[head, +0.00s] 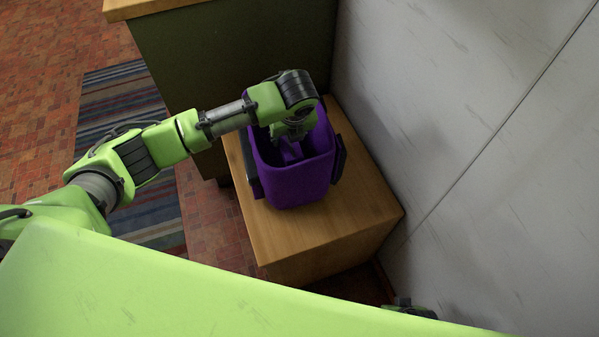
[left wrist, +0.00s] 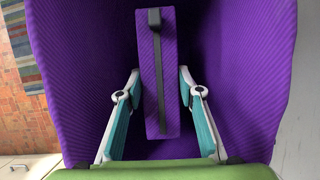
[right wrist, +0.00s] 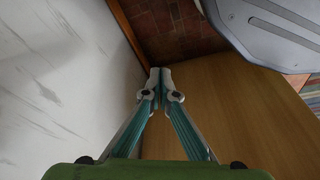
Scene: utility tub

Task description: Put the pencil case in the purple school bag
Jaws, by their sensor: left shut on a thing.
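The purple school bag (head: 300,180) stands upright and open at the top on a small wooden stand. The pencil case (left wrist: 170,95), purple with a dark strip along its top, is between the fingers of my left gripper (left wrist: 158,85), inside the bag's opening. The gripper is shut on it. The bag's purple walls (left wrist: 80,60) surround both in the left wrist view. In the head view my left gripper (head: 293,138) reaches down into the bag and largely hides the case. My right gripper (right wrist: 161,73) is shut and empty, away from the bag.
The wooden stand (head: 300,235) has bare top in front of the bag. A white wall (head: 460,130) rises close on the right. A dark green cabinet (head: 230,55) stands behind. A striped rug (head: 125,100) lies on the brick-patterned floor (head: 215,215) at left.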

